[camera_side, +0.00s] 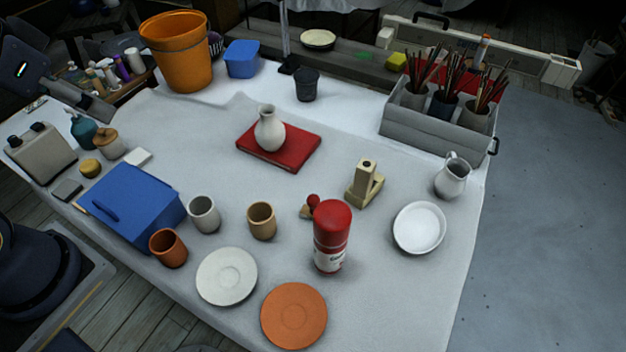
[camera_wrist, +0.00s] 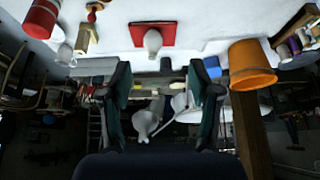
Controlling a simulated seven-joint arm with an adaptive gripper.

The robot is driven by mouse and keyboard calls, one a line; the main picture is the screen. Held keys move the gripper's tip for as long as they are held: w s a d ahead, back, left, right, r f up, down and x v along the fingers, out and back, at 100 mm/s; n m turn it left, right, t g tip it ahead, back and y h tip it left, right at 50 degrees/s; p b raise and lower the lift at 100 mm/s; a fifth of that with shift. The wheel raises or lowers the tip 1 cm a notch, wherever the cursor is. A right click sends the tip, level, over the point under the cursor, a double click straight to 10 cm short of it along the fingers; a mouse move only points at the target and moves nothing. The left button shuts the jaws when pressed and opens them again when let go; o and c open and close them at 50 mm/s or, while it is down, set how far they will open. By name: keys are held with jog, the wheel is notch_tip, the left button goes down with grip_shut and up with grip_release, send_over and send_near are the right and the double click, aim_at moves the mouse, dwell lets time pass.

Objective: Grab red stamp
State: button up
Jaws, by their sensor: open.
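The red stamp (camera_side: 313,202) has a small red knob and a wooden base. It stands on the white-covered table, close behind and left of a red spray can (camera_side: 332,235), which hides part of it.
The cream block (camera_side: 365,185) stands right of the stamp. Cups (camera_side: 261,221), plates (camera_side: 293,315) and a white bowl (camera_side: 420,228) surround this area. A vase (camera_side: 269,130) stands on a red book (camera_side: 300,152) behind. A blue box (camera_side: 130,205) is at left, an orange bucket (camera_side: 178,55) farther back.

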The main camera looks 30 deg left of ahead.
jog(key=shift+o, duration=0.3)
jog(key=o, duration=0.5)
